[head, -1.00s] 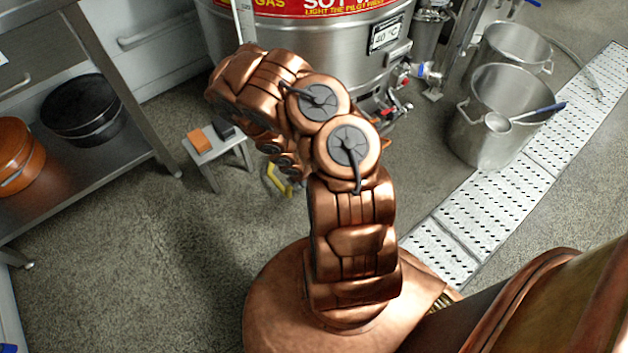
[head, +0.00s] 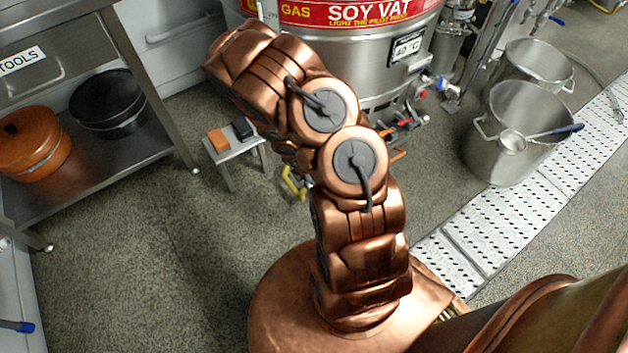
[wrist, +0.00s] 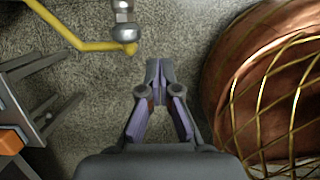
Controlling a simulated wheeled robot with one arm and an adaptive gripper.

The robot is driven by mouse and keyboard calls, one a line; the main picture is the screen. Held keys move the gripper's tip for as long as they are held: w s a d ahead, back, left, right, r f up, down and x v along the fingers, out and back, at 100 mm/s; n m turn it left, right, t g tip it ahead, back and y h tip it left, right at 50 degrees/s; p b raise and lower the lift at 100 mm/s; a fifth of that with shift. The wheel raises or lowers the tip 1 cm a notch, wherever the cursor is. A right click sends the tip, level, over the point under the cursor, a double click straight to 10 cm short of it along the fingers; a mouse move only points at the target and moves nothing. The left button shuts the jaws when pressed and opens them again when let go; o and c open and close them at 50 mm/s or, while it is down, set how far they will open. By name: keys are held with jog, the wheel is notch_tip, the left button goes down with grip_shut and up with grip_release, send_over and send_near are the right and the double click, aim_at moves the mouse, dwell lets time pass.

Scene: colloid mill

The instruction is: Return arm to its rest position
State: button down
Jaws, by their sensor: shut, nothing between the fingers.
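My copper arm rises from its round base in the head view and bends at the elbow, with its upper part toward the upper left. The gripper's fingers are hidden behind the arm there. In the wrist view my gripper (wrist: 155,80) is shut and empty, its fingertips together above the speckled floor. A yellow handle (wrist: 80,42) with a metal ball-ended fitting (wrist: 125,22) lies just ahead and to the left of the fingertips, apart from them. The yellow handle also shows low beside my arm in the head view (head: 292,184).
A small stool (head: 235,160) bearing an orange block (head: 218,140) and a dark block stands left of my arm. The soy vat (head: 350,45) is behind it. A steel shelf (head: 100,180) with pots is at left, steel pots (head: 510,150) at right. Open floor lies front left.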

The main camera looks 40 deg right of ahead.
jog(key=shift+r, duration=0.1)
dwell(0.3)
jog(key=w+d+r+m+h+p, duration=0.1)
jog(key=d+r+m+p, duration=0.15)
jog(key=r, duration=0.65)
jog(key=w+d+r+m+h+p, duration=0.1)
jog(key=r+m+p, duration=0.15)
jog(key=r, duration=0.65)
jog(key=s+a+r+m+p, duration=0.1)
jog(key=s+r+m+p, duration=0.2)
jog(key=r, duration=0.7)
jog(key=s+a+r+m+p, duration=0.15)
jog(key=r+p, duration=0.25)
jog(key=r, duration=0.6)
jog(key=s+a+r+m+y+p, duration=0.1)
jog(key=s+a+r+p, duration=0.3)
jog(key=r, duration=0.5)
jog(key=s+a+r+m+g+y+p, duration=0.1)
jog(key=s+a+r+m+p, duration=0.3)
jog(key=s+a+r, duration=0.4)
jog(key=s+a+r+m+y+p, duration=0.2)
jog(key=s+a+r+p, duration=0.3)
jog(key=a+r, duration=0.3)
notch_tip(320, 180, up, 3)
jog(key=shift+s+a+f+g+y+p, duration=0.15)
jog(key=shift+s+g+y+p, duration=0.15)
jog(key=shift+s+y+p, duration=0.15)
jog(key=shift+m, duration=0.35)
